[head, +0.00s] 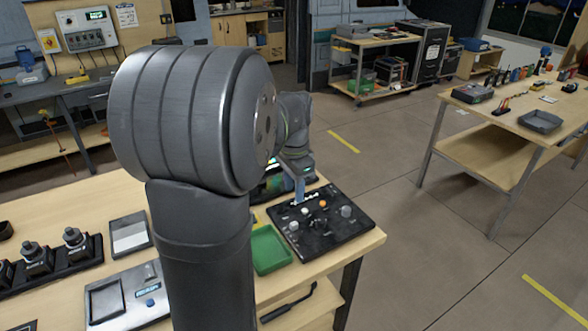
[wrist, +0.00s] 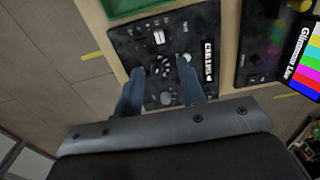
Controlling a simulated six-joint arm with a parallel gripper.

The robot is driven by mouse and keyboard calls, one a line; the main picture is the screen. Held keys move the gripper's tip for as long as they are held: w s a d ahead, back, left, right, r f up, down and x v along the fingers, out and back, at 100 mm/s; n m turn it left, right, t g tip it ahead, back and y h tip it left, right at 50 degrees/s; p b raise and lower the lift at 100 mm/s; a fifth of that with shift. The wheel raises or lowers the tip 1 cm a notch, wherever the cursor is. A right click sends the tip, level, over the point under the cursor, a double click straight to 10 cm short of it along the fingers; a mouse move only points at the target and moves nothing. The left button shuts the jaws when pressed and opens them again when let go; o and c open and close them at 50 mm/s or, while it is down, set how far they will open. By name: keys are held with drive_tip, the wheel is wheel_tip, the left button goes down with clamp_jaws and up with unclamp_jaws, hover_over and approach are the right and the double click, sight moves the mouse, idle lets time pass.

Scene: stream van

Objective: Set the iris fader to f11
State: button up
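A black control panel (head: 340,234) with several knobs lies at the right end of the wooden table; it also shows in the wrist view (wrist: 205,25). In the wrist view a pale cap (wrist: 159,37) stands out near the panel's far side, with round knobs nearer to me. I cannot tell for sure which control is the iris fader, and the f-marks are too small to read. My gripper (wrist: 161,68) is over the panel, its two blue fingers apart with nothing between them. In the head view my arm hides part of the gripper (head: 300,190).
A green tray (head: 270,249) lies left of the panel, close beside it. In the wrist view another dark device (wrist: 263,40) and a colour-bar screen (wrist: 305,62) are to the right. The table edge is close by the panel.

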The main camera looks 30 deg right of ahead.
wheel_tip(320, 180, up, 6)
hover_over(295, 224)
drive_tip(key=shift+w+f, duration=0.1)
drive_tip(key=shift+w, duration=0.1)
drive_tip(key=shift+f, duration=0.1)
idle(0.3)
wheel_tip(295, 224, down, 17)
drive_tip(key=shift+f, duration=0.1)
drive_tip(key=shift+s+f, duration=0.1)
drive_tip(key=shift+s, duration=0.15)
idle(0.4)
drive_tip(key=shift+o, duration=0.4)
